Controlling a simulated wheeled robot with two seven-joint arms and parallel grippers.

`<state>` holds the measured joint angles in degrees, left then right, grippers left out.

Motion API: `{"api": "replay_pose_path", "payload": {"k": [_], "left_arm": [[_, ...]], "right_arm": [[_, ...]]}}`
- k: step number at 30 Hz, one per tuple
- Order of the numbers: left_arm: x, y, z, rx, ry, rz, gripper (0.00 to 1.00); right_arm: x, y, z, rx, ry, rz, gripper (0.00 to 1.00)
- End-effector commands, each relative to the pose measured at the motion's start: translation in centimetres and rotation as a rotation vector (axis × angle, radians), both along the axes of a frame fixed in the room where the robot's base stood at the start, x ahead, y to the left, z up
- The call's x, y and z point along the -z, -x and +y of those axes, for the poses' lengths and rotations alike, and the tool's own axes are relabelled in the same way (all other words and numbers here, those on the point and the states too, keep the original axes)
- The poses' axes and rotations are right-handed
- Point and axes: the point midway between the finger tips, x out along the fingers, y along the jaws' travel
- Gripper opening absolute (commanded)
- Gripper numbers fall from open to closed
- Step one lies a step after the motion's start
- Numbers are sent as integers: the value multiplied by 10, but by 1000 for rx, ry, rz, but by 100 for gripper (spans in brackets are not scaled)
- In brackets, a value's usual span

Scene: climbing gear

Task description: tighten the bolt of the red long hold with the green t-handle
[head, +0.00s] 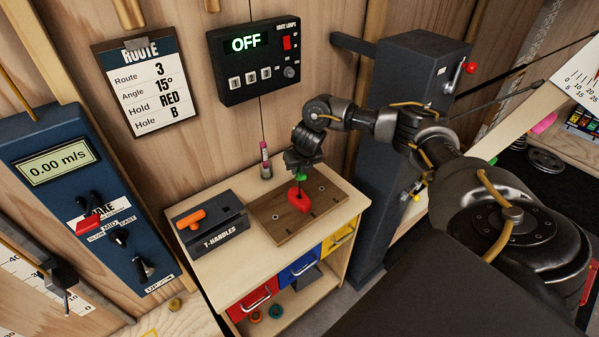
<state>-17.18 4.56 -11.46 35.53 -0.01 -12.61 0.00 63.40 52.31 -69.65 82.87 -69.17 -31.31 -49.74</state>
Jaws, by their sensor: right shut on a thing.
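The red long hold (299,201) lies on the wooden board (268,225) on top of the small cabinet. The green t-handle (301,177) stands upright above the hold, its shaft reaching down to the hold. My right gripper (300,171) is shut on the green t-handle from above. Whether the tip sits in the bolt is too small to tell, and the bolt is hidden. My left gripper is not in view.
A dark T-HANDLES box (209,226) with an orange t-handle (191,218) stands left of the board. A pink-capped marker (265,162) stands behind it. The blue speed panel (95,205) is at the left, and a dark blue column (388,160) stands right of the cabinet.

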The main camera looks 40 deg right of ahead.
Motion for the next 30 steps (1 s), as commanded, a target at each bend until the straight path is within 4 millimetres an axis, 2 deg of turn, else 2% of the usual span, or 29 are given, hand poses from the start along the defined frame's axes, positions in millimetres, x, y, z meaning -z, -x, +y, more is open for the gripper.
{"api": "replay_pose_path", "payload": {"k": [4, 12, 15, 17, 21, 26, 30], "left_arm": [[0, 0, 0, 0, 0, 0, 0], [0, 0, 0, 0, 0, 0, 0], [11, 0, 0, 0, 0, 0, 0], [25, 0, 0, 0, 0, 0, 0], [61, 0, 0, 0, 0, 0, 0], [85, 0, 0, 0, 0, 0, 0], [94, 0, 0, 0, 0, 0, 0]], "right_arm": [[-9, -1, 0, 0, 0, -2, 0], [-11, -1, 0, -1, -1, -3, 0], [-6, -1, 0, -39, -1, -4, 0], [-3, -1, -2, -103, 0, -5, 0], [1, -1, -2, -342, -1, -6, 0], [-3, -1, -1, -617, -2, -7, 0], [-8, -1, 0, -820, -5, -5, 0]]}}
